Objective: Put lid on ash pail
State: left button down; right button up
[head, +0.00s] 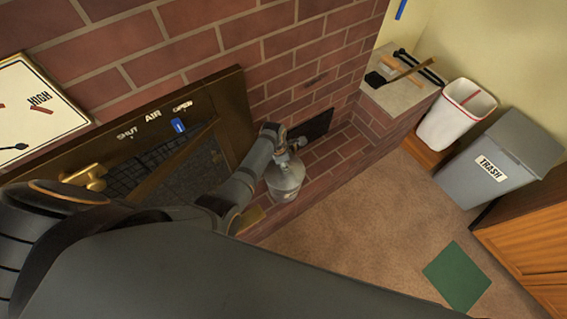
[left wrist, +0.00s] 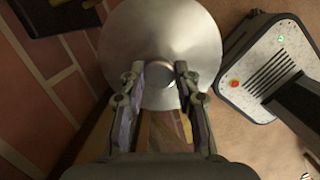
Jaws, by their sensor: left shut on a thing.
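My left gripper (head: 284,146) is at the brick hearth, in the middle of the head view. In the left wrist view its two fingers (left wrist: 160,70) are shut on the small knob of a round silver metal lid (left wrist: 160,32). The lid's disc fills the top middle of that view. In the head view a grey metal body (head: 286,178) shows directly below the gripper. I cannot tell there how much is lid and how much is ash pail, or whether the two touch. The lid hides what lies beneath it in the wrist view. My right gripper is not in view.
A brass-framed stove front (head: 230,108) stands beside my left arm. A raised brick ledge (head: 388,98) holds a small shovel (head: 398,74). A white bin (head: 456,116) and a grey trash bin (head: 497,165) stand at right. Carpet (head: 375,215) is open, with a green mat (head: 457,276).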

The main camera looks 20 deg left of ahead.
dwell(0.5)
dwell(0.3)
pick_arm(q)
jog(key=c, duration=0.9)
grip_release()
jog(key=o, duration=0.5)
notch_tip(320, 180, up, 7)
jog(key=p, duration=0.8)
